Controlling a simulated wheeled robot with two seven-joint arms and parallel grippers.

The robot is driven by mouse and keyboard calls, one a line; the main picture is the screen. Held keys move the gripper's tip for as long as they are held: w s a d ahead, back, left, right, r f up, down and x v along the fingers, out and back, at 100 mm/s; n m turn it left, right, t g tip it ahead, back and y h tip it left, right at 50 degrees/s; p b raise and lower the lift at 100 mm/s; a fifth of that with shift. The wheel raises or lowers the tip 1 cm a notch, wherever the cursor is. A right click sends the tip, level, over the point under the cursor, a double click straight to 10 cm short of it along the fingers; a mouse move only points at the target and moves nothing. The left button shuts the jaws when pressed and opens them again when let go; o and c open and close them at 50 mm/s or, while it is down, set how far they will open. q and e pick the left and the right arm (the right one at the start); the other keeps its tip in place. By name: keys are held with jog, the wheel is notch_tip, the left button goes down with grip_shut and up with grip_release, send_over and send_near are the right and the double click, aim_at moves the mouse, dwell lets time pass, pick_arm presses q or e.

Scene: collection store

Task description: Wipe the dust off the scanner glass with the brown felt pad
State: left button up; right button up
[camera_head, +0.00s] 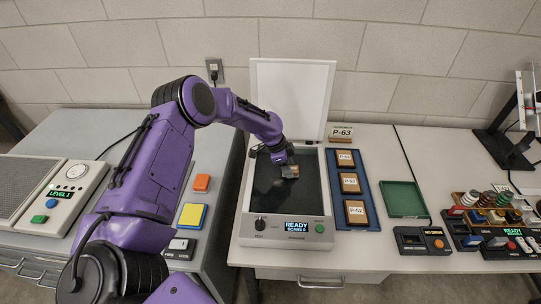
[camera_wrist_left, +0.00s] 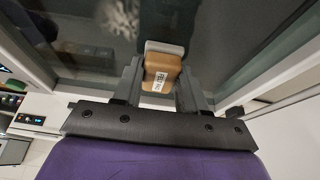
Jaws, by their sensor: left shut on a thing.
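The scanner (camera_head: 245,228) stands on the table with its white lid (camera_head: 291,98) raised. Its dark glass (camera_head: 268,200) faces up, and its display reads READY. My left gripper (camera_head: 287,168) is over the right half of the glass, shut on the brown felt pad (camera_head: 293,172). In the left wrist view the labelled pad (camera_wrist_left: 161,73) sits between the fingers of the left gripper (camera_wrist_left: 158,85), low over the glass (camera_wrist_left: 220,30); I cannot tell if it touches. A pale dust patch (camera_wrist_left: 118,14) shows on the glass at the top left of that view. My right gripper is not in view.
Right of the scanner, a blue tray (camera_head: 364,217) holds three labelled blocks. A grey console (camera_head: 70,190) and coloured pads stand on the left cabinet.

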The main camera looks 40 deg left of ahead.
aim_at(297, 169)
pick_arm(q)
jog(key=shift+w+d, duration=0.15)
jog(key=shift+d, duration=0.2)
jog(key=shift+w+d+r+p, duration=0.1)
jog(key=shift+r+p, duration=0.2)
jog(key=shift+p, duration=0.05)
jog(key=shift+w+r+p, duration=0.1)
jog(key=shift+r+p, duration=0.2)
jog(key=shift+r, duration=0.65)
jog(key=shift+s+r+p, duration=0.2)
jog(key=shift+r+p, duration=0.55)
jog(key=shift+r, duration=0.35)
notch_tip(297, 169, up, 2)
jog(key=shift+w+r+p, duration=0.1)
jog(key=shift+w+p, duration=0.05)
jog(key=shift+p, duration=0.65)
jog(key=shift+r+p, duration=0.4)
jog(key=shift+r, duration=0.25)
jog(key=shift+f, duration=0.1)
